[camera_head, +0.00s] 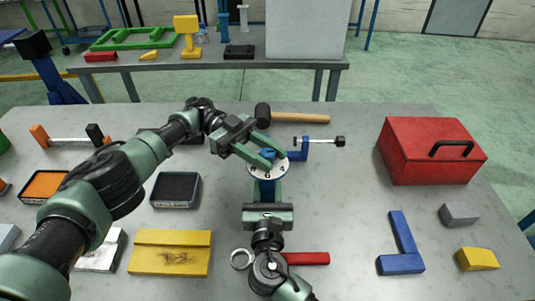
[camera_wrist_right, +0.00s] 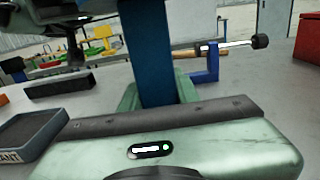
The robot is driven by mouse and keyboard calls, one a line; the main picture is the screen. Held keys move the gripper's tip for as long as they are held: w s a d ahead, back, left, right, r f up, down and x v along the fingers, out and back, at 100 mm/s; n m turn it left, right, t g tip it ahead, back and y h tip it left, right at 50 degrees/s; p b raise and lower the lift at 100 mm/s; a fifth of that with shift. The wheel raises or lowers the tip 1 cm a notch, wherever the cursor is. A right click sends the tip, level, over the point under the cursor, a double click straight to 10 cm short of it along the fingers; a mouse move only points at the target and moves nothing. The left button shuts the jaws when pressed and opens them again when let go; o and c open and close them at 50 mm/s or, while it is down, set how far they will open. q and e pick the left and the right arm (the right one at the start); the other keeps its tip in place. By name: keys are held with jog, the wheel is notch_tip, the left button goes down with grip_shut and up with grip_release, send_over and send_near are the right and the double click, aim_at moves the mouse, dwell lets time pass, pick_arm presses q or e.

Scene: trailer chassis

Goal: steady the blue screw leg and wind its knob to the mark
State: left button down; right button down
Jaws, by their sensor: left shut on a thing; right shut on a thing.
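The blue screw leg (camera_head: 267,190) stands upright near the middle of the table. A white dial with dark marks (camera_head: 256,173) sits at its top, with a blue knob (camera_head: 268,154) above it. My left gripper (camera_head: 270,156) reaches in from the upper left and is shut on the knob, partly hiding it and the dial. My right gripper (camera_head: 267,198) comes from the front, low down, and is shut on the leg. In the right wrist view the blue leg (camera_wrist_right: 147,50) rises between my green fingers. Which mark the knob points to cannot be read.
A blue clamp (camera_head: 304,152) stands close right of the dial, with a mallet (camera_head: 300,118) behind. A red toolbox (camera_head: 410,160) is at right. A black-topped tray (camera_head: 175,190), yellow box (camera_head: 170,252), red bar (camera_head: 308,258) and metal ring (camera_head: 241,258) lie nearby. Bare table lies right of the leg.

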aim_at(268, 151)
pick_arm(q)
jog(key=shift+f, duration=0.35)
jog(key=c, duration=1)
grip_release()
jog(key=shift+r, duration=0.3)
notch_tip(268, 151, up, 10)
jog(key=shift+f, duration=0.15)
